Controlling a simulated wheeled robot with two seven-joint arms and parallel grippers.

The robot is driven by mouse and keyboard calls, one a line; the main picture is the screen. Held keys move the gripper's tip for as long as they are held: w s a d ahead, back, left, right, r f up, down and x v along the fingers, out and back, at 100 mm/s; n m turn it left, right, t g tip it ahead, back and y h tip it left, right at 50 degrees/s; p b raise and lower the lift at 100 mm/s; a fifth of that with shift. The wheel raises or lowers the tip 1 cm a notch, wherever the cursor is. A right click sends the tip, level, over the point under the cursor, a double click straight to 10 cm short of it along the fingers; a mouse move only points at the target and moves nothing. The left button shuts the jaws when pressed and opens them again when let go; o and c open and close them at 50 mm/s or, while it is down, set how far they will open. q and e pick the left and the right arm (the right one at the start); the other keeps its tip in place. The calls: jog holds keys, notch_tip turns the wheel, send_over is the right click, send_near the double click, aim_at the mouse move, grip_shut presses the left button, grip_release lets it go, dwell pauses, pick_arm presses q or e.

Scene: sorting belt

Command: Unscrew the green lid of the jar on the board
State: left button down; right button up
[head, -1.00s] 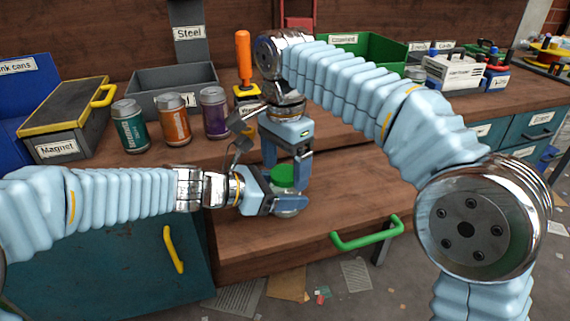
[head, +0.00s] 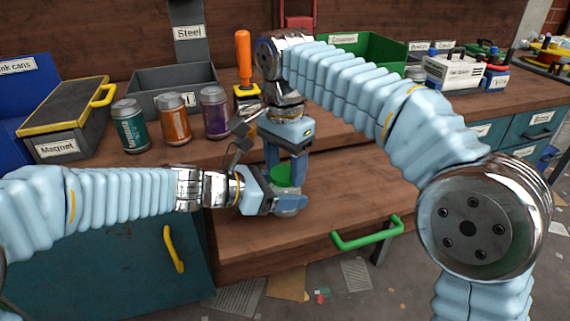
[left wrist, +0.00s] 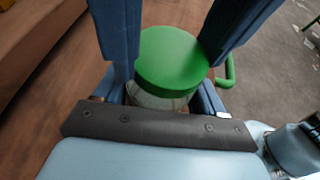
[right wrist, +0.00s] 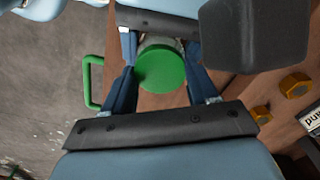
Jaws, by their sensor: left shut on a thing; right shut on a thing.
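The jar stands upright on the pull-out board (head: 350,200); its clear body (left wrist: 150,100) shows under the green lid (left wrist: 172,58) in the left wrist view. In the head view the lid (head: 281,174) shows and the body is mostly hidden by my left gripper. My left gripper (head: 285,203) reaches in from the left, shut on the jar body below the lid. My right gripper (head: 286,170) points down from above, shut with a finger on either side of the lid; the lid also shows between its fingers in the right wrist view (right wrist: 160,68).
Several cans, teal (head: 131,128), orange (head: 174,122) and purple (head: 214,115), stand behind my left arm. An orange-handled tool (head: 243,60) stands upright near my right wrist. A green handle (head: 367,233) is on the board's front. The board's right part is clear.

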jog(key=shift+n, duration=1)
jog(key=o, duration=1.2)
jog(key=shift+c, duration=0.2)
notch_tip(320, 180, up, 4)
jog(key=shift+r, duration=0.25)
jog(key=shift+w+r+m, duration=0.2)
jog(key=shift+r+m, duration=0.4)
jog(key=shift+m, duration=0.1)
jog(key=shift+s+r+m, duration=0.2)
jog(key=shift+r+m, duration=0.7)
jog(key=shift+r, duration=0.1)
jog(key=shift+f, duration=3.85)
